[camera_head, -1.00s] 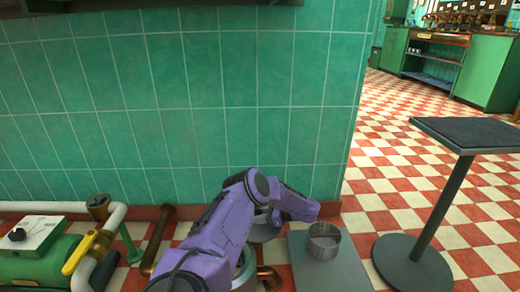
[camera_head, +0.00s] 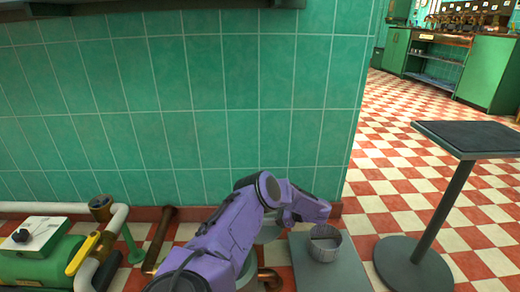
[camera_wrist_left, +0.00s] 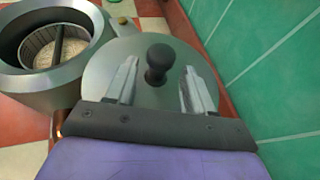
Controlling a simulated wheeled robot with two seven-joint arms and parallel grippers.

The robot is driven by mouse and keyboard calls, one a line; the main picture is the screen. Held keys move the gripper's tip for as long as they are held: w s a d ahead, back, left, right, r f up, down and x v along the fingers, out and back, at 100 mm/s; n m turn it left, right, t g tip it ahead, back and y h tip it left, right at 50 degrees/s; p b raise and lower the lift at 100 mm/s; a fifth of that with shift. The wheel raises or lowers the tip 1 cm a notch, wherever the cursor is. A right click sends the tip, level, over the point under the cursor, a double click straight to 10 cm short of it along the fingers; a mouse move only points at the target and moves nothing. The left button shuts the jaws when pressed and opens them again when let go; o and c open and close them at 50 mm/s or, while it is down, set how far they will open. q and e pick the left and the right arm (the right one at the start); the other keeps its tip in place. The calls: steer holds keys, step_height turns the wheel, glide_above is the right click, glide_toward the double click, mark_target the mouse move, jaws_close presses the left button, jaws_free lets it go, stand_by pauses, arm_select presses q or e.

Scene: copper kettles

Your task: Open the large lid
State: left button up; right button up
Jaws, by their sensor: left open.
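The large lid is a round grey disc with a black knob (camera_wrist_left: 160,62). The lid (camera_wrist_left: 104,72) lies beside the open mouth of the metal kettle (camera_wrist_left: 62,82) in the left wrist view, and the kettle is uncovered. My left gripper (camera_wrist_left: 160,78) is open, with one finger on each side of the knob. I cannot tell whether the fingers touch it. In the head view, the kettle (camera_head: 247,272) and lid (camera_head: 268,234) are mostly hidden behind my purple left arm. My right gripper is not in view.
A metal basket (camera_head: 325,244) stands on a grey plate (camera_head: 350,272) right of the arm. A green tiled wall (camera_head: 230,100) is close behind. A pedestal table (camera_head: 475,137) stands at right. Pipes and a yellow-handled valve (camera_head: 82,252) are at left.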

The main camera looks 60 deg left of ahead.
arm_select(q)
steer(key=p+v, duration=0.1)
steer(key=v, duration=0.6)
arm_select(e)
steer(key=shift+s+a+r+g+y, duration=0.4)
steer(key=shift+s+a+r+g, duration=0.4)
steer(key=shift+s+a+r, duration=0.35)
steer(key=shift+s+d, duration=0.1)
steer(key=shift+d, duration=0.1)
